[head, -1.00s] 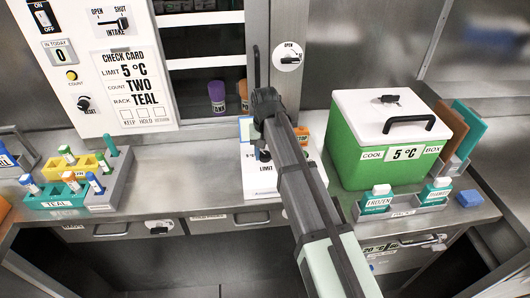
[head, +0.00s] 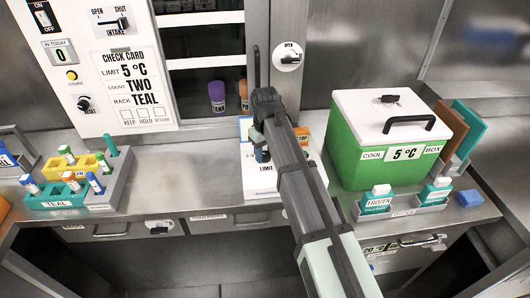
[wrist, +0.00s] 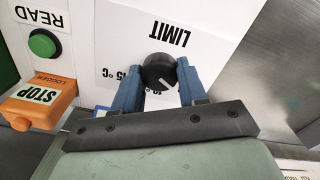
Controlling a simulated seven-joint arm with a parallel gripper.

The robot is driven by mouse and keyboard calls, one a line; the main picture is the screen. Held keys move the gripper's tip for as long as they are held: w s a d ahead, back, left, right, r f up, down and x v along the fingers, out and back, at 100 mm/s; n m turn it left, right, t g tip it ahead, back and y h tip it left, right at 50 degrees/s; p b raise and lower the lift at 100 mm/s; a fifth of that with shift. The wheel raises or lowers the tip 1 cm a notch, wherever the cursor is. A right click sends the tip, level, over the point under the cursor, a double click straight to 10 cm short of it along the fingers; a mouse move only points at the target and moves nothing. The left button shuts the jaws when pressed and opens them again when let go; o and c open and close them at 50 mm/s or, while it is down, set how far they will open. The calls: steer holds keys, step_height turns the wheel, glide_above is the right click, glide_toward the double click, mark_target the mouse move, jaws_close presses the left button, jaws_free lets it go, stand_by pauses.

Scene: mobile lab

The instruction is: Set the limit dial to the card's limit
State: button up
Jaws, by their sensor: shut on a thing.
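The black limit dial (wrist: 158,72) sits on a white panel (wrist: 215,25) between my gripper's (wrist: 158,80) two blue fingers, which are shut on it. A white mark on the dial points to the lower right in the wrist view. Upside-down scale print shows beside it, including 15 °C; the rest is partly hidden by the fingers. In the head view my gripper (head: 262,152) is at the white logger box (head: 258,185), and the arm hides the dial. The check card (head: 130,90) reads limit 5 °C, count two, rack teal.
In the wrist view a green READ button (wrist: 42,43) and an orange STOP part (wrist: 38,104) are close to the gripper. A green cool box (head: 370,150) stands right of the arm. Tube racks (head: 110,190) stand at the left. The counter between is clear.

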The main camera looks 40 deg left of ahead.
mark_target(265, 154)
stand_by(0.3)
steer(key=o, duration=1.1)
steer(key=shift+c, duration=0.2)
steer(key=shift+r, duration=0.1)
step_height(265, 154, up, 14)
steer(key=shift+f, duration=0.2)
